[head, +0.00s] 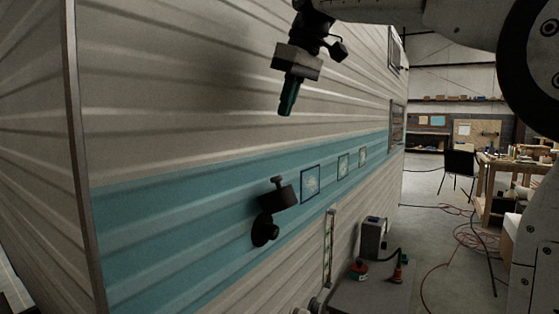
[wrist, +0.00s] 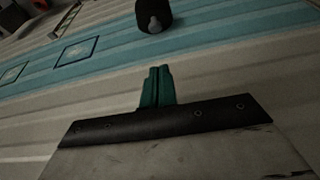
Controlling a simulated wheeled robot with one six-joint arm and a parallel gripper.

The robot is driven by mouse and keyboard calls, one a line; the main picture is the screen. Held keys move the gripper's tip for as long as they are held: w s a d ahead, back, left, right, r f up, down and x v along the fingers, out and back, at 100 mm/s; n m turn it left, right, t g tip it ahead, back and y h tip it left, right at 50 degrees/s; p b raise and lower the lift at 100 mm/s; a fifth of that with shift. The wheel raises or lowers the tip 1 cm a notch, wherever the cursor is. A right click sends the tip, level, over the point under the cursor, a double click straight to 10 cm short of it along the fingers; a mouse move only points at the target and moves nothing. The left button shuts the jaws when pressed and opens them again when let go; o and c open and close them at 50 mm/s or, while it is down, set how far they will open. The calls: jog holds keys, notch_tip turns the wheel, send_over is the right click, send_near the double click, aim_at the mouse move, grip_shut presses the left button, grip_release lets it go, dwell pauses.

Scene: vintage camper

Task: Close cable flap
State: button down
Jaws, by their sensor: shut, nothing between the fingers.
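A black fitting, which I take to be the cable flap (head: 283,193), stands out from the blue stripe of the camper's side wall. A round black piece (head: 264,231) sits just below it; I cannot tell how the two join. In the wrist view a dark rounded piece (wrist: 153,12) with a small grey end shows at the top edge, beyond my fingertips; it seems to be part of this fitting. My gripper (head: 287,111) has teal fingers pointing down, above the fitting and apart from it. The fingers (wrist: 157,68) are shut together and empty.
Several framed square panels (head: 310,182) run along the blue stripe to the right. A grey box (head: 373,239) and red-and-black connectors stand on a low dark surface (head: 372,291) below. A black chair (head: 459,165), a workbench and red cables on the floor lie further right.

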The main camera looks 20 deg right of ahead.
jog(key=x, duration=0.6)
jog(key=w+x, duration=0.1)
jog(key=x, duration=0.2)
jog(key=shift+w+a+f, duration=0.1)
jog(key=shift+s+d+f, duration=0.15)
jog(key=shift+s+f, duration=0.1)
jog(key=shift+f, duration=0.25)
jog(key=shift+s+d+f, duration=0.2)
jog(key=shift+s+f, duration=0.05)
jog(key=shift+f, duration=0.3)
jog(key=shift+s+d+f, duration=0.15)
jog(key=shift+s+f, duration=0.05)
jog(key=shift+f, duration=0.45)
